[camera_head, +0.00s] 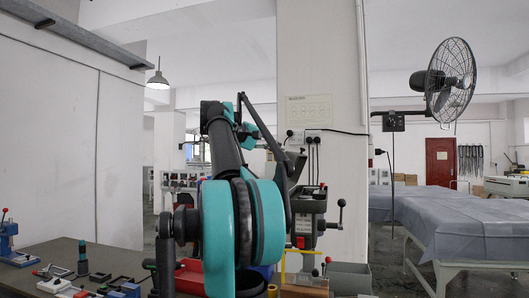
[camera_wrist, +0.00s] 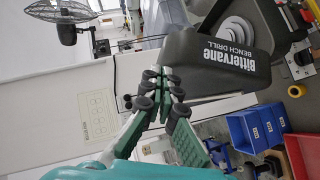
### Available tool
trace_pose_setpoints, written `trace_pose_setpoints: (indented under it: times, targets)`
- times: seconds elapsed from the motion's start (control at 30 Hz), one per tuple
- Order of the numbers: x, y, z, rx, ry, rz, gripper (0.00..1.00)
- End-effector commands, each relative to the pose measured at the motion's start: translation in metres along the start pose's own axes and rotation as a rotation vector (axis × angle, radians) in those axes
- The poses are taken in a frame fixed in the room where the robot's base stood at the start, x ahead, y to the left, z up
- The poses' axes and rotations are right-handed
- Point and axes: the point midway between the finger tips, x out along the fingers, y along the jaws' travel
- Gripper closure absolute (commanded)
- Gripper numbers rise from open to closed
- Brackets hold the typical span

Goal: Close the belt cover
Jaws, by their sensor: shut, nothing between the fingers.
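The bench drill (camera_head: 307,205) stands beyond my arm in the head view, partly hidden by it. Its dark belt cover (camera_wrist: 205,62), lettered "Bittervane BENCH DRILL", is large in the wrist view, which is turned on its side. The cover appears raised, with a pale round pulley (camera_wrist: 237,32) exposed beside it. In the head view a dark slanted part above the drill head looks like this cover (camera_head: 297,167). My gripper (camera_wrist: 170,82) is shut and empty, its fingertips near the cover's end in the wrist view. I cannot tell whether they touch. My arm hides the gripper in the head view.
A pillar with a poster (camera_wrist: 97,114) and sockets stands behind the drill. Blue bins (camera_wrist: 248,130) and a yellow roll (camera_wrist: 296,91) lie near the drill's base. A dark bench (camera_head: 60,262) with small tools is at left. A fan (camera_head: 450,80) and covered tables (camera_head: 465,220) are at right.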

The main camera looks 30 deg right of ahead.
Motion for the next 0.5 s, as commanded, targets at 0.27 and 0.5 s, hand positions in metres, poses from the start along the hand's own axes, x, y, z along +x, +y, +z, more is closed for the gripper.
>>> trace_pose_setpoints:
  times: [0.27, 0.5]
  targets:
    - [0.034, 0.017, 0.035, 0.188, -0.005, -0.183, 1.0]
    - [0.063, 0.02, 0.064, 0.352, -0.005, -0.342, 1.0]
